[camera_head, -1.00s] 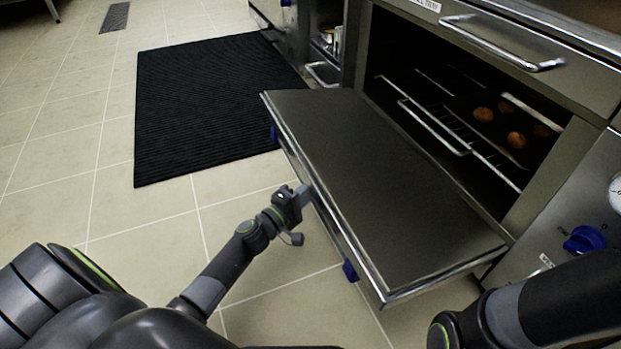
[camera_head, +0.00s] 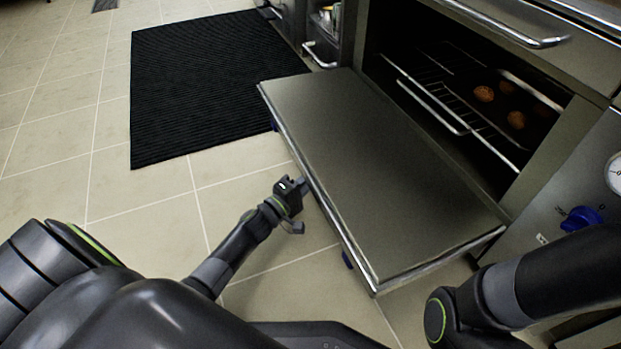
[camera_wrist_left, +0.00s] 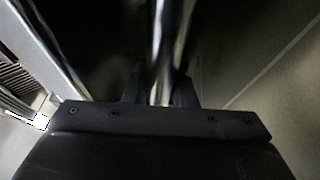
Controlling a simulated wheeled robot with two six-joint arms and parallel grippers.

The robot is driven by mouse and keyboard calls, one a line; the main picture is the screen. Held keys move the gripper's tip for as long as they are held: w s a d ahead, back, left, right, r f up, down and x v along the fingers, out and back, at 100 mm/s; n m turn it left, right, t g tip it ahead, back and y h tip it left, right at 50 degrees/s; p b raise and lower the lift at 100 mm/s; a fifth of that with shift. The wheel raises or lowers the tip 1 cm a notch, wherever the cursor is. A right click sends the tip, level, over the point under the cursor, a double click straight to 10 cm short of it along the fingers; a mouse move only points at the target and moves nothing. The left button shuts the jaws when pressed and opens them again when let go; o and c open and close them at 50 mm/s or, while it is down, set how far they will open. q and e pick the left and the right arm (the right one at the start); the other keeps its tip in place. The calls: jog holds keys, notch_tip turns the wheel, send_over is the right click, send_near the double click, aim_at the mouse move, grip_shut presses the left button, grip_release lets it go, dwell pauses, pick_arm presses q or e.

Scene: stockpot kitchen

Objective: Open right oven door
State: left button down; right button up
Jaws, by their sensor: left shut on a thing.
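The oven door (camera_head: 375,180) is folded down wide open in the head view, its inner face up and close to level. My left gripper (camera_head: 304,186) is at the door's outer long edge. In the left wrist view my left gripper (camera_wrist_left: 160,98) is shut on a shiny metal bar, the door handle (camera_wrist_left: 168,45). In the head view the handle is hidden below the door's edge. My right arm comes in at the lower right; its gripper is out of the picture.
The oven cavity holds wire racks (camera_head: 435,105) and several round brown items (camera_head: 484,93). A drawer with a bar handle (camera_head: 505,28) is above. A blue knob (camera_head: 579,219) is at the right. A black mat (camera_head: 210,85) lies on the tiled floor left of the door.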

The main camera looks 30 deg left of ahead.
pick_arm(q)
jog(key=c, duration=1.2)
grip_release()
jog(key=p+v, duration=0.4)
jog(key=v, duration=1.2)
jog(key=shift+s+a, duration=0.15)
jog(key=shift+s, duration=0.05)
jog(key=shift+s+a+f, duration=0.1)
jog(key=shift+s, duration=0.4)
